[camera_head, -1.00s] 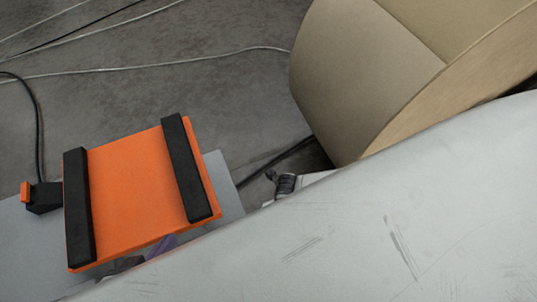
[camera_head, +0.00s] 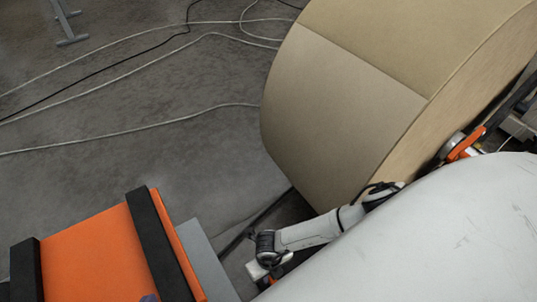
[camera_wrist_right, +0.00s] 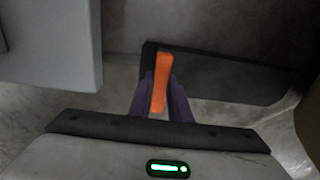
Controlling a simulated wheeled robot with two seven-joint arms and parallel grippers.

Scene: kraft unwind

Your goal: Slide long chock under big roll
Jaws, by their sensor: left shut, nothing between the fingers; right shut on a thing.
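The big roll (camera_head: 340,105) is a tan kraft cylinder at the upper right of the head view. In the right wrist view, my right gripper (camera_wrist_right: 160,100), with purple fingers, is shut on the orange handle (camera_wrist_right: 160,80) of the long chock (camera_wrist_right: 220,78). The chock is a flat dark piece low over the floor, extending to the right. I cannot tell whether it touches the roll; the head view hides that spot. Of my left gripper (camera_head: 149,298), only a small purple piece shows at the bottom edge, in front of the orange board; its fingers are shut and empty.
An orange board (camera_head: 90,262) with black strips lies over a grey surface (camera_head: 208,262) at lower left. A grey block (camera_wrist_right: 55,45) stands left of the chock in the wrist view. Pale cables (camera_head: 130,142) cross the open floor. A stand foot (camera_head: 70,40) is at the far left.

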